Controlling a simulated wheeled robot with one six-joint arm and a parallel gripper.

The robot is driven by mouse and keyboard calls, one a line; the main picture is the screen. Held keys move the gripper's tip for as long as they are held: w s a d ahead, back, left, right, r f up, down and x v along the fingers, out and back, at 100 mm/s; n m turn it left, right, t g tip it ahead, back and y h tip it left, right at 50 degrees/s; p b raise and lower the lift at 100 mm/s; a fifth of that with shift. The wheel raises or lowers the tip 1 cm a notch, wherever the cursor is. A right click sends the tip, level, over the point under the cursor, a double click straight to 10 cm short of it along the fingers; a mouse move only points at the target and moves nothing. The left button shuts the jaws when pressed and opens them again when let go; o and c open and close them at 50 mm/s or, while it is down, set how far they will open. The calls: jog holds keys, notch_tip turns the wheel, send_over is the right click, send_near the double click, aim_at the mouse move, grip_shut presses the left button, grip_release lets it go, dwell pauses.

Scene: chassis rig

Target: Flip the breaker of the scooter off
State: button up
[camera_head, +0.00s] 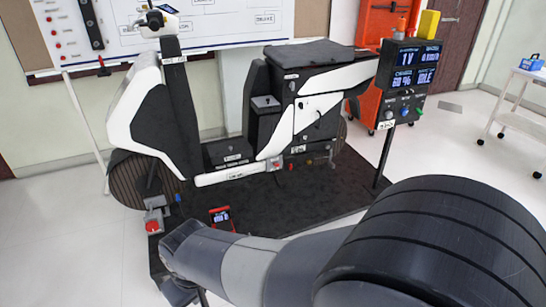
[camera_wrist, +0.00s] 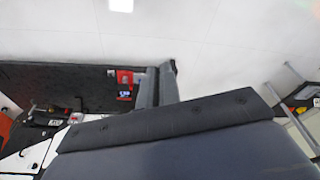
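The white and black scooter (camera_head: 215,125) stands on a black mat in the head view. A small grey box with a red part (camera_head: 274,163) sits low on its side, by the footboard. Another grey box with a red knob (camera_head: 153,222) is by the front wheel. I cannot tell which part is the breaker. In the wrist view, my gripper (camera_wrist: 158,84) shows two grey fingers close side by side, with nothing seen between them. They are above the mat's edge, near a red device (camera_wrist: 125,82). In the head view, my arm hides much of the lower right.
A red meter (camera_head: 221,217) lies on the black mat (camera_head: 330,195). A display panel (camera_head: 408,68) on a post stands right of the scooter. An orange cabinet (camera_head: 378,22) and a white cart (camera_head: 520,118) are behind. Pale floor is clear at left.

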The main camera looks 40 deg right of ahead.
jog(key=shift+m+t+h, duration=0.3)
jog(key=shift+m+t, duration=0.1)
jog(key=shift+m, duration=0.4)
jog(key=w+f+b, duration=0.2)
jog(key=w+f, duration=0.1)
jog(key=w, duration=0.1)
jog(key=w+f+b, duration=0.3)
jog(key=w, duration=0.1)
jog(key=w+f+b, duration=0.2)
jog(key=w+f, duration=0.2)
jog(key=shift+w+d, duration=0.15)
jog(key=shift+d, duration=0.2)
grip_shut()
jog(key=w+d+f+m+b, duration=0.1)
jog(key=w+f+b, duration=0.6)
jog(key=w+f, duration=0.4)
jog(key=shift+w+d+t+b, duration=0.3)
jog(key=shift+w+d+t, duration=0.1)
jog(key=shift+w, duration=0.5)
